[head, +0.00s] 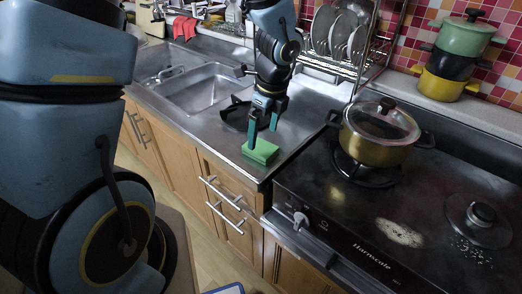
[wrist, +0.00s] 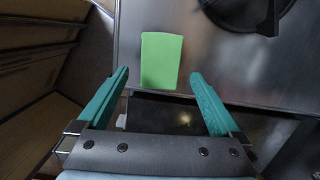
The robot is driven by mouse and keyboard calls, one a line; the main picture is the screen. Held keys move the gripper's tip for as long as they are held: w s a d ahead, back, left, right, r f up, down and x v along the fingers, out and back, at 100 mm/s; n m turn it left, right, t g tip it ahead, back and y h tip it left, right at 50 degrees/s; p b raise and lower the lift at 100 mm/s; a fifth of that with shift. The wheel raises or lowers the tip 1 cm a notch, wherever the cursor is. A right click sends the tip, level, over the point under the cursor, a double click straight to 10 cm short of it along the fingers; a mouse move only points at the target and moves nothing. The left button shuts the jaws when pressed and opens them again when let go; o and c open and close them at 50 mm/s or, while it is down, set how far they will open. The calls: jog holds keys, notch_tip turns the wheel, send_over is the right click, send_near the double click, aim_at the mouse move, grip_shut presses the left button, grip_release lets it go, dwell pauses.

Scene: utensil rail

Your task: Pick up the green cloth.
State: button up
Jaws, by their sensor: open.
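The green cloth (head: 260,151) is a small, flat, folded-looking block. It lies on the steel counter near its front edge, just left of the black stove. In the wrist view the green cloth (wrist: 161,60) lies ahead of my gripper, between the lines of its two fingers. My gripper (head: 262,138) points down over the cloth in the head view, with its teal fingers apart. In the wrist view my gripper (wrist: 158,78) is open and nothing is between its fingers. I cannot tell exactly how high the fingertips are above the cloth.
A gold pot (head: 377,138) with a glass lid stands on the stove (head: 330,205) to the right. The sink (head: 199,88) is to the left. A dish rack (head: 340,66) with plates stands behind my arm.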

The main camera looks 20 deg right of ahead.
aim_at(261, 146)
jog(key=shift+w+a+f+p, duration=0.15)
jog(key=shift+w+f+p, duration=0.05)
jog(key=shift+f, duration=1.1)
jog(key=shift+w+a+f+p, duration=0.1)
jog(key=shift+w+f+p, duration=0.1)
jog(key=shift+f, duration=1.05)
jog(key=c, duration=1.2)
notch_tip(261, 146, up, 10)
jog(key=shift+r, duration=0.1)
jog(key=shift+c, duration=0.2)
